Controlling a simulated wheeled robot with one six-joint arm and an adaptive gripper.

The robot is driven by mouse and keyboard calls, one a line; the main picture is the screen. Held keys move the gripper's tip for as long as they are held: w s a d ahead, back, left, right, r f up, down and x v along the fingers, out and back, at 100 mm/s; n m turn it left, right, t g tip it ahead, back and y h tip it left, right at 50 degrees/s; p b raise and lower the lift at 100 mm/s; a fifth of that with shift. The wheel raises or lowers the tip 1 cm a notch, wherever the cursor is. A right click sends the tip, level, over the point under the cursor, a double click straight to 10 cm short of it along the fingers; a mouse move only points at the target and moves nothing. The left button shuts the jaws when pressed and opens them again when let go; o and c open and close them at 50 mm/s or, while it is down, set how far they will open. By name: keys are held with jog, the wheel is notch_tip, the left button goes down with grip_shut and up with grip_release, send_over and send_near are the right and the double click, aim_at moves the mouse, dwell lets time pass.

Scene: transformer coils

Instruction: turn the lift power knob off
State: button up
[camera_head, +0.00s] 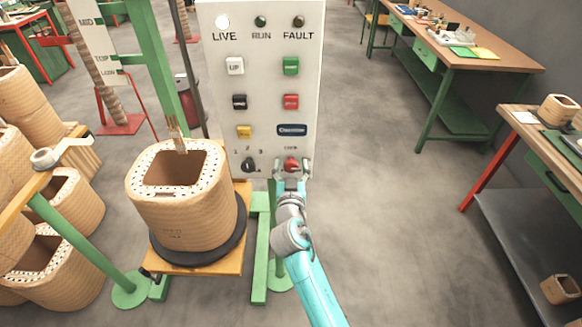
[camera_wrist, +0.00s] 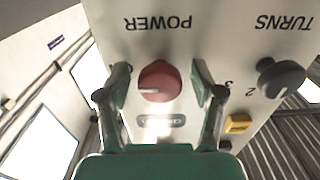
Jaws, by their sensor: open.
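The lift power knob (camera_wrist: 159,82) is round and red with a pale pointer line, under the word POWER, which shows upside down in the wrist view. It also shows low on the white control panel (camera_head: 262,60) in the head view (camera_head: 291,163). My gripper (camera_wrist: 160,92) is open, with one finger on each side of the knob and a visible gap to it. In the head view my gripper (camera_head: 291,175) is at the panel's lower right and partly covers the knob's surroundings. The LIVE lamp (camera_head: 222,22) is bright white; the RUN and FAULT lamps look dark.
A black TURNS knob (camera_wrist: 281,77) sits beside the red one. Several push buttons, including a red one (camera_head: 291,102), are above on the panel. A wound coil (camera_head: 180,200) stands close left of my arm. Floor to the right is clear up to the workbenches (camera_head: 470,50).

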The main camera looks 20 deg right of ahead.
jog(key=c, duration=1.1)
jog(key=n, duration=0.4)
jog(key=shift+n, duration=0.4)
jog(key=n, duration=0.4)
jog(key=shift+d, duration=0.1)
jog(key=n, duration=0.5)
jog(key=shift+c, duration=0.2)
jog(key=shift+n, duration=2)
